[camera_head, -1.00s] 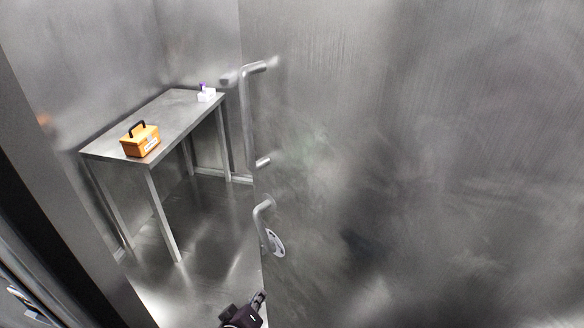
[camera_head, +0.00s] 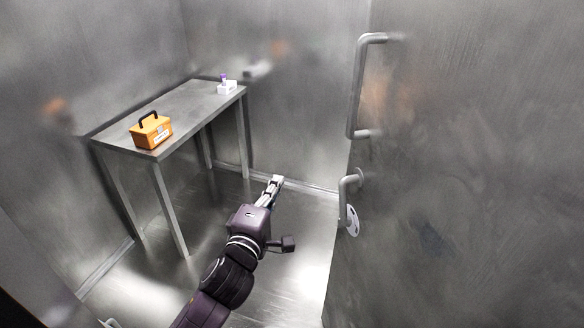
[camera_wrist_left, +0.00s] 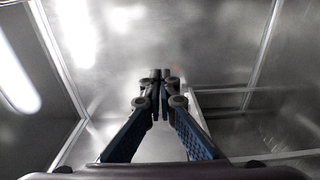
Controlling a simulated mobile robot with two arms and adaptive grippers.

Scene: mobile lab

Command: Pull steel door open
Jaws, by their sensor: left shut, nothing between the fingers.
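The steel door (camera_head: 460,180) fills the right side of the head view and stands ajar, with the room visible to its left. It bears a tall vertical pull handle (camera_head: 355,90) and a lever handle (camera_head: 347,190) below, with a pale round plate (camera_head: 352,222) under it. My left gripper (camera_head: 277,181) reaches into the opening, left of the door's edge and apart from both handles. Its fingers are shut and empty, and the left wrist view shows the fingertips (camera_wrist_left: 161,76) together. My right gripper does not show.
A steel table (camera_head: 190,103) stands inside at the left. It carries an orange box (camera_head: 152,132) with a black handle, and a small white box (camera_head: 227,88) with a purple top. The steel floor (camera_head: 215,210) between table and door is clear.

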